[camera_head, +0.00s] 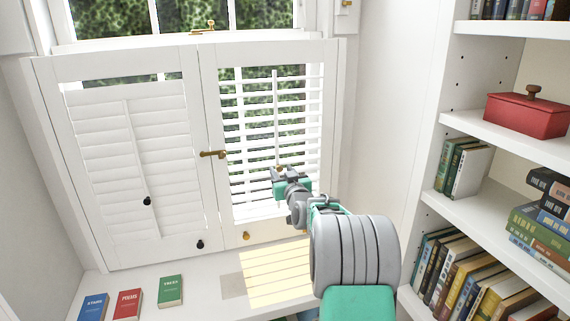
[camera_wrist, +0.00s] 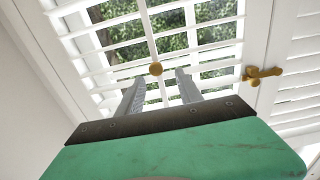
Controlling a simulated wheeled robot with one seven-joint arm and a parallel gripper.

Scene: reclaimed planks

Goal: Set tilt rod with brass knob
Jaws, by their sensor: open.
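The tilt rod (camera_head: 275,110) with the brass knob runs down the middle of the right shutter panel (camera_head: 232,215), whose slats stand open with greenery showing between them. In the wrist view the round brass knob (camera_wrist: 155,68) hangs at the rod's lower end, against the slats. My gripper (camera_head: 284,172) is at the lower middle of this panel, and in the head view it partly hides the knob's area. In the wrist view my gripper (camera_wrist: 160,76) is open and empty. The knob appears between its two grey fingertips, slightly beyond them; I see no contact.
The left shutter panel (camera_head: 165,125) has shut slats and a dark-knobbed rod (camera_head: 147,201). A brass latch (camera_head: 212,153) sits on the middle stile. Blue (camera_head: 93,307), red (camera_head: 128,303) and green (camera_head: 170,290) books lie on the sill. A bookcase (camera_head: 440,125) stands at right.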

